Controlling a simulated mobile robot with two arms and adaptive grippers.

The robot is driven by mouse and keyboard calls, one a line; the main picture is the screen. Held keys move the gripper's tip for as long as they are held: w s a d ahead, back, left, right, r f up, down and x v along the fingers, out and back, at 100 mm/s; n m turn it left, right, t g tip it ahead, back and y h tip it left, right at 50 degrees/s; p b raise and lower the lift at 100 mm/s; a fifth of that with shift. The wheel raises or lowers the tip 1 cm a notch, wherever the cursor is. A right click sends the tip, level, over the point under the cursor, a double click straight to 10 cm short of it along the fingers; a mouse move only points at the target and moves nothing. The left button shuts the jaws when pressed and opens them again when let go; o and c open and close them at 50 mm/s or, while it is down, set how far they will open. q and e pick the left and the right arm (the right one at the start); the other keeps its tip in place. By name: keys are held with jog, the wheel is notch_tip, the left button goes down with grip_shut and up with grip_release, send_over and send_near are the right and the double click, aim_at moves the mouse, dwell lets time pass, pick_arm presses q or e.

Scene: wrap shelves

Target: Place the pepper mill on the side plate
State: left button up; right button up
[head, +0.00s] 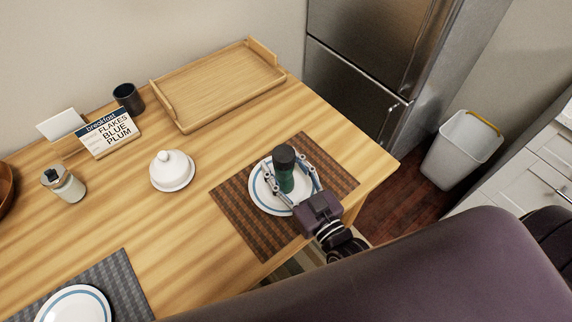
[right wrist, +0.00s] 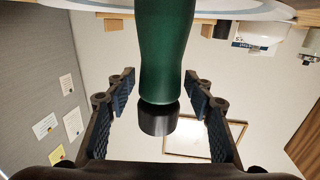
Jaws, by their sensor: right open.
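The pepper mill (head: 285,181), with a green body and black top, stands upright on a white side plate with a blue ring (head: 262,199). In the right wrist view the green mill (right wrist: 168,50) hangs upside down in the picture, with the plate's rim (right wrist: 90,5) at the top edge. My right gripper (head: 291,177) is open around the mill. In the right wrist view its fingers (right wrist: 168,105) are on both sides of the mill with visible gaps. My left gripper is not in view.
The plate lies on a brown woven mat (head: 237,213) near the table's right edge. A white lidded dish (head: 172,171), wooden tray (head: 217,83), black cup (head: 128,98), breakfast sign (head: 108,134) and glass jar (head: 64,185) stand left and behind. Another plate (head: 73,306) is at bottom left.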

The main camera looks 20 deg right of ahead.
jog(key=shift+s+r, duration=0.1)
jog(key=b+v, duration=0.1)
jog(key=v, duration=1.1)
